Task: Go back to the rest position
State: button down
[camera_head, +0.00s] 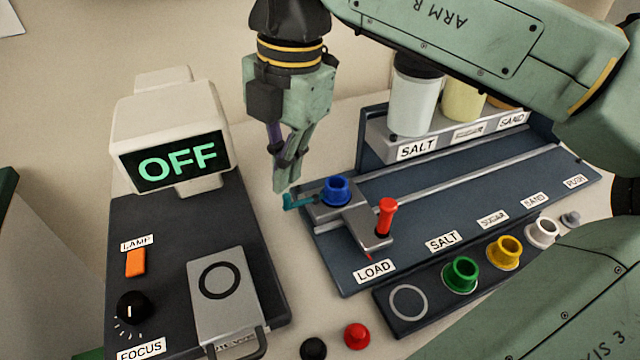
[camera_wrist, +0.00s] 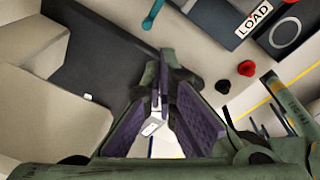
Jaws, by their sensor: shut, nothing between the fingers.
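My gripper (camera_head: 282,185) points down in the head view, above the gap between the microscope-like unit and the loading rail. Its fingers are together and hold nothing. In the wrist view the purple-padded fingers (camera_wrist: 165,70) meet at their tips, with the dark unit base beyond them. The gripper is apart from the blue cup (camera_head: 337,190), which sits on the grey sliding carriage (camera_head: 362,232) near the LOAD label. A teal handle (camera_head: 298,201) sticks out to the left of the carriage, just right of and below the fingertips.
The unit's screen (camera_head: 178,162) reads OFF; an orange lamp switch (camera_head: 136,262) and a black focus knob (camera_head: 132,307) sit below. A red pin (camera_head: 385,217) stands on the carriage. Jars (camera_head: 413,105) stand behind.

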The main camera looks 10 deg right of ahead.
notch_tip(320, 180, down, 6)
jog(key=h+b, duration=0.1)
jog(key=b, duration=0.3)
jog(key=shift+w+d+m+b, duration=0.3)
jog(key=shift+d+b, duration=0.05)
